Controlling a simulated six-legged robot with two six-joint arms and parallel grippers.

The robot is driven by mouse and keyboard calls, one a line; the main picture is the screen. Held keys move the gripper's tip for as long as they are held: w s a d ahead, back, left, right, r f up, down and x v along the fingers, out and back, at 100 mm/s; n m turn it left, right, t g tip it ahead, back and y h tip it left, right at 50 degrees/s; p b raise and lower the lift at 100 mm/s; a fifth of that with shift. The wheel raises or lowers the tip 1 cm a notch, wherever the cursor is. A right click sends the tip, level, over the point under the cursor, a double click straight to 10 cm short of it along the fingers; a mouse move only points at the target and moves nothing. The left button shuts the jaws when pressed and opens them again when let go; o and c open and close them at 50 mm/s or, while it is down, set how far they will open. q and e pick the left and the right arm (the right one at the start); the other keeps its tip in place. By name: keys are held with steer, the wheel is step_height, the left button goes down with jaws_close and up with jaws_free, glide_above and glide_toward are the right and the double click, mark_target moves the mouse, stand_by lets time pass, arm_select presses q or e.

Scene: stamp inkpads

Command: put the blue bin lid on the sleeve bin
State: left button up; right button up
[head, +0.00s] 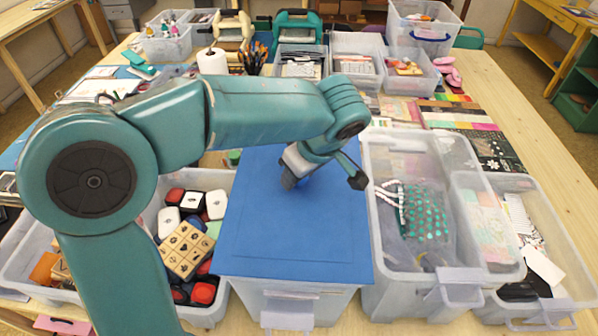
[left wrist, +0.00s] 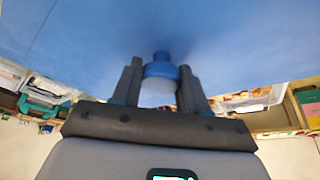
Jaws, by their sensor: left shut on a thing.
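The flat blue bin lid (head: 300,235) lies level over a clear bin (head: 300,305) at the front middle in the head view. Only the bin's front wall and front latch show below the lid; its inside is hidden. I cannot tell whether the lid rests fully on the rim. My left gripper (head: 290,181) is above the lid's far middle, shut on its blue knob. In the left wrist view, the fingers (left wrist: 160,88) stand on both sides of the knob (left wrist: 160,70), and the lid's blue surface (left wrist: 80,30) fills the top. My right gripper is not in view.
A clear bin of stamps (head: 190,225) stands left of the lidded bin. A clear bin with a teal dotted item (head: 420,215) stands close on the right, with another open bin (head: 530,235) beyond. Several boxes crowd the table's back. The right table edge (head: 530,120) is clear.

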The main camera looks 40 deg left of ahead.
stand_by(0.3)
arm_select(q)
steer(key=o, duration=1.3)
steer(key=shift+r+p, duration=2.85)
steer(key=shift+r, duration=1.15)
steer(key=shift+s, duration=0.15)
